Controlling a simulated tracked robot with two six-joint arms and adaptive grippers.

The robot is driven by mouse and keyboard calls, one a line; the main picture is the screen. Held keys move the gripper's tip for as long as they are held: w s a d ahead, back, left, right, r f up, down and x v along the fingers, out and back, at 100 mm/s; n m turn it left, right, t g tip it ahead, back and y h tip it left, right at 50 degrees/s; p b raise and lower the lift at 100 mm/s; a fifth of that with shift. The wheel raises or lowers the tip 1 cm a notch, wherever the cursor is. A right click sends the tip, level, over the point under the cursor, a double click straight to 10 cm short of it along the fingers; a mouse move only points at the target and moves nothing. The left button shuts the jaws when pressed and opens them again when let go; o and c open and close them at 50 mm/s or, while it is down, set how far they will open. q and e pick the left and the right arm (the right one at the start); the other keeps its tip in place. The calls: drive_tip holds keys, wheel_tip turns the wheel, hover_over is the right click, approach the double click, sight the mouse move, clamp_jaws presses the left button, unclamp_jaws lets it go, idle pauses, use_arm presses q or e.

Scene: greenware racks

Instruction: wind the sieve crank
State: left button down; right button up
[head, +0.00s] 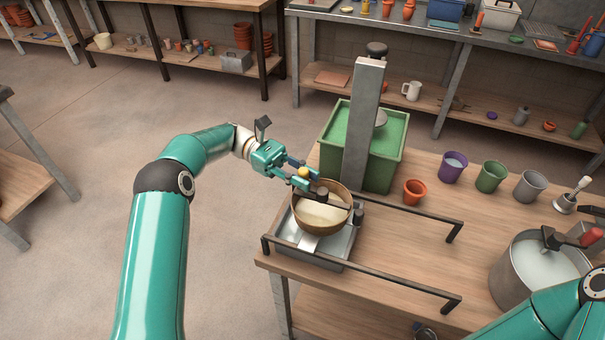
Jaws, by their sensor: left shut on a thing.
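The sieve (344,222) is a round brown bowl with pale material inside, set over a grey metal tray (335,253) at the left end of the wooden table. A dark crank arm (337,203) lies across its top from a dark hub. My left gripper (304,180) is at the sieve's upper left rim, its fingers closed around the crank's yellow knob (304,172). The fingers hide part of the crank.
A grey post (363,130) stands close behind the sieve, before a green tub (393,150). Dark rails (400,285) run along the table. An orange cup (414,191), several other cups and a metal bucket (510,275) stand to the right. The table's middle is clear.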

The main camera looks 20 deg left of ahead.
idle(0.4)
use_arm(q)
drive_tip(key=c, duration=1)
unclamp_jaws()
wheel_tip(320, 180, up, 10)
drive_tip(key=shift+w+f, duration=0.1)
